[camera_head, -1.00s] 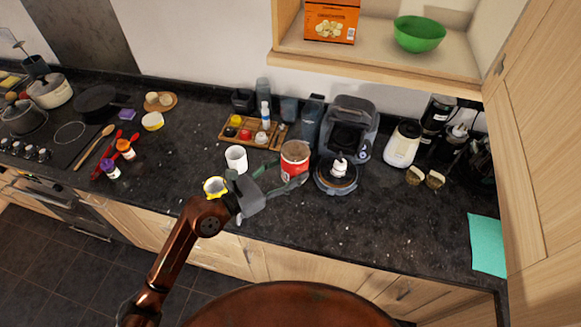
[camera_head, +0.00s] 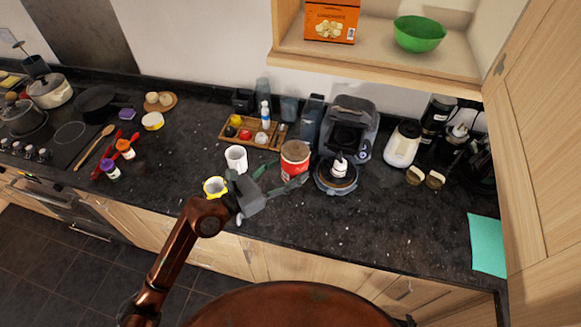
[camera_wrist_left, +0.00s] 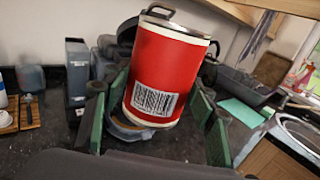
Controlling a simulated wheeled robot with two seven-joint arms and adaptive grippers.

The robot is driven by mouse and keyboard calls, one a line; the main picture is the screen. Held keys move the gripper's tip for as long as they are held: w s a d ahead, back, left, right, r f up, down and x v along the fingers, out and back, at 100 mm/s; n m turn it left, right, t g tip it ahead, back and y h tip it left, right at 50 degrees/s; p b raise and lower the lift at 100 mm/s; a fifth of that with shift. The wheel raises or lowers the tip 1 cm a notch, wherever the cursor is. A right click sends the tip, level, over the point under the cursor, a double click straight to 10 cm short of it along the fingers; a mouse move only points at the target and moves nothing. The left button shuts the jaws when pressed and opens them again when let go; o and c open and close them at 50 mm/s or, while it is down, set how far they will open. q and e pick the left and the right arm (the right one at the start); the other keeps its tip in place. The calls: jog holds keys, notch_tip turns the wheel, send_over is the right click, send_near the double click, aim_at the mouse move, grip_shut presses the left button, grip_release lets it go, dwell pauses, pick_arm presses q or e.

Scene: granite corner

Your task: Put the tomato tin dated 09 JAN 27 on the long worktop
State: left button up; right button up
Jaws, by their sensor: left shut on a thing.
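A red tin with pale rims (camera_head: 294,161) is at the middle of the dark worktop (camera_head: 350,220). It fills the middle of the left wrist view (camera_wrist_left: 168,75), where it looks tilted and shows a barcode; no date can be read. My left gripper (camera_head: 287,177) reaches it from the front left and is shut on it, with a green-padded finger on each side in the wrist view. I cannot tell whether the tin's base touches the worktop. My right gripper is not in view.
A white mug (camera_head: 236,160) and a yellow-rimmed cup (camera_head: 215,187) stand left of the tin. A round dark appliance (camera_head: 337,181) is close on its right, with a coffee machine (camera_head: 349,127) behind. A wooden tray (camera_head: 252,143) lies behind left. The front right worktop is clear.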

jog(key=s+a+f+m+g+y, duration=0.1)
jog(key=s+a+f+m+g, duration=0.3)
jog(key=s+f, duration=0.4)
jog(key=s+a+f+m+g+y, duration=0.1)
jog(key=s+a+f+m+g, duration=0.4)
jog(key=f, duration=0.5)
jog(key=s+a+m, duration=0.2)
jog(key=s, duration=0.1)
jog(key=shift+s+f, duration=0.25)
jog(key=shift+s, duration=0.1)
